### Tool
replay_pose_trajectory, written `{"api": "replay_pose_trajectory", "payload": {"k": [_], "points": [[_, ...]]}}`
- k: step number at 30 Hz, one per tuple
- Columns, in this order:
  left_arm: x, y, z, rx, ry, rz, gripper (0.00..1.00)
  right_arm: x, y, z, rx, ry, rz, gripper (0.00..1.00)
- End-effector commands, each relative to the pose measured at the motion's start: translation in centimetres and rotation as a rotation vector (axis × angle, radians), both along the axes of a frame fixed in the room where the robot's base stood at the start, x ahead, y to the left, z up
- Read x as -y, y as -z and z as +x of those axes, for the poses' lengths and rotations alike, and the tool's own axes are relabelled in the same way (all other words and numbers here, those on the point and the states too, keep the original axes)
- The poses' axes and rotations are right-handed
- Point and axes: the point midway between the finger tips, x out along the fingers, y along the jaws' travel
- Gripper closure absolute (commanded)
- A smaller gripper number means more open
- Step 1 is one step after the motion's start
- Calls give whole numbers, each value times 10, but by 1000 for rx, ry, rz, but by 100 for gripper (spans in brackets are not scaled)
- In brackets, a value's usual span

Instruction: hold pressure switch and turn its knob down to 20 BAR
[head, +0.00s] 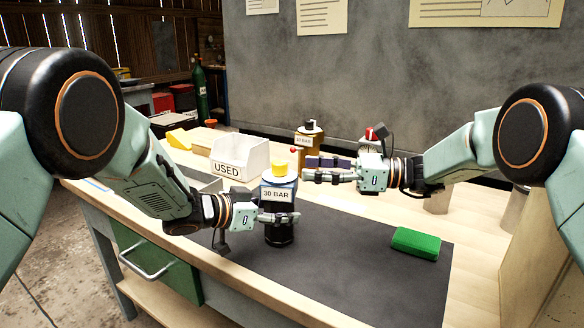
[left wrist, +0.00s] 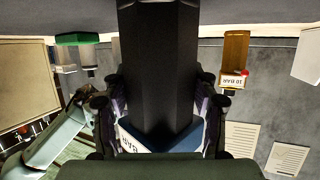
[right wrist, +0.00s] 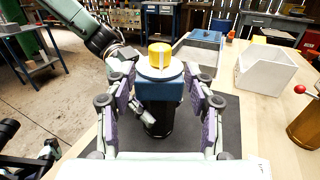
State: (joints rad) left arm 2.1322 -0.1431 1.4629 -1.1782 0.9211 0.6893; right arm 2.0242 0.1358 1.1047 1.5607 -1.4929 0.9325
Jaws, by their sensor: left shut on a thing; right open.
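The pressure switch (head: 279,192) stands upright on the dark mat. It has a blue body, a black lower part, a pale disc and a yellow knob (head: 279,168) on top; its label reads 30 BAR. My left gripper (head: 281,218) is shut on the switch's body below the label. In the left wrist view the black lower part (left wrist: 158,70) lies between its fingers. My right gripper (head: 308,169) is open and empty, right of the knob at about its height. In the right wrist view the yellow knob (right wrist: 160,54) shows between and beyond the spread fingers, apart from them.
A white bin marked USED (head: 240,158) stands behind the switch. A brown labelled device (head: 308,141) and a gauge with a red part (head: 371,140) stand behind my right gripper. A green block (head: 415,243) lies on the mat (head: 370,285), whose front right is mostly clear.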

Motion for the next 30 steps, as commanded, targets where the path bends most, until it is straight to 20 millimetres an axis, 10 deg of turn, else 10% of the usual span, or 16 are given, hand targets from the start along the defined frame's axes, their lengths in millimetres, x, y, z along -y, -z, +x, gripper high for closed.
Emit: {"api": "replay_pose_trajectory", "payload": {"k": [9,22,23,30], "points": [[0,0,0,1,1,0,97,40,0,-7,0,1,1,46],[0,0,0,1,0,-1,97,43,0,-8,0,-1,0,46],[0,0,0,1,0,-1,39,43,0,-8,0,-1,0,46],[0,0,0,1,0,-1,19,43,0,-8,0,-1,0,46]]}}
